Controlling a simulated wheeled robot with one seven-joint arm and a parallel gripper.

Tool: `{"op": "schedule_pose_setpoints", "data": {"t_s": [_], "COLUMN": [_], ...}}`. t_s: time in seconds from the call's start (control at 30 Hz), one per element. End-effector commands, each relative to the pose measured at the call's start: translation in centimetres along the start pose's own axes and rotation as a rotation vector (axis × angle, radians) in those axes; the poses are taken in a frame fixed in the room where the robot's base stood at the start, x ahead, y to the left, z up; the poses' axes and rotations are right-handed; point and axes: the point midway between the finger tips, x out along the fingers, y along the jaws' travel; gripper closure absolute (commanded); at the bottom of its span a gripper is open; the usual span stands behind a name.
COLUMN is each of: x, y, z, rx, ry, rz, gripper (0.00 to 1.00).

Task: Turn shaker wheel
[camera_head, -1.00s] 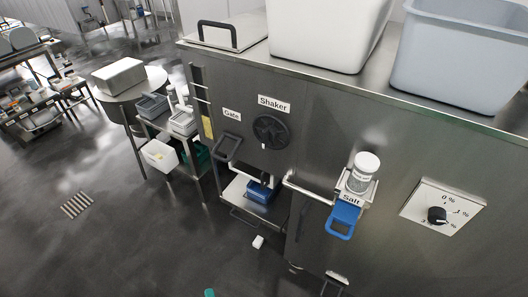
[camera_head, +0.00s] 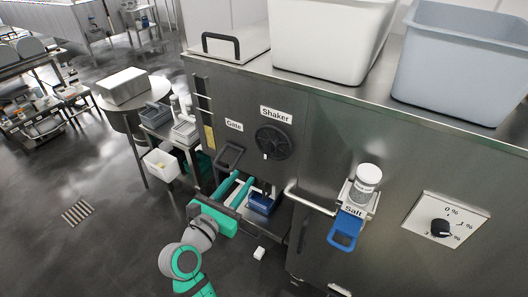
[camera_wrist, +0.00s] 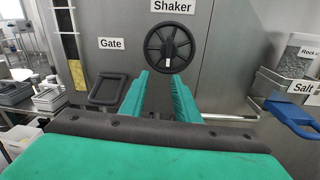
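The shaker wheel (camera_head: 273,142) is a black spoked handwheel on the steel front panel, under the label "Shaker" (camera_head: 276,115). In the wrist view the wheel (camera_wrist: 169,47) stands upright, straight ahead, beyond the fingertips. My gripper (camera_head: 236,183) has two green fingers. It is below and to the left of the wheel in the head view, apart from it. In the wrist view my gripper (camera_wrist: 161,80) shows a clear gap between its fingers, with nothing held.
A black gate handle (camera_wrist: 108,89) is left of the wheel. A blue salt handle (camera_head: 345,229) with a jar (camera_head: 366,182) sticks out at right. A blue container (camera_head: 262,202) sits below the wheel. A dial (camera_head: 440,228) is further right.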

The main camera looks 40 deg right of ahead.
Motion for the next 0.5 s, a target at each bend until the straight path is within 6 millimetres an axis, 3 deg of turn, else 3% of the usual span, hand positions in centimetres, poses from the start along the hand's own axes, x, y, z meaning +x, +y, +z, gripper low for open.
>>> {"op": "schedule_pose_setpoints", "data": {"t_s": [0.1, 0.2, 0.37, 0.5], "x": [0.7, 1.1, 2.4, 4.6], "y": [-0.4, -0.6, -0.8, -1.0], "z": [2.1, 2.9, 3.0, 3.1], "rx": [-0.059, -0.085, -0.093, -0.092], "ry": [-0.020, -0.025, -0.025, -0.025], "rz": [-0.055, -0.077, -0.084, -0.085], "gripper": [0.71, 0.71, 0.71, 0.71]}}
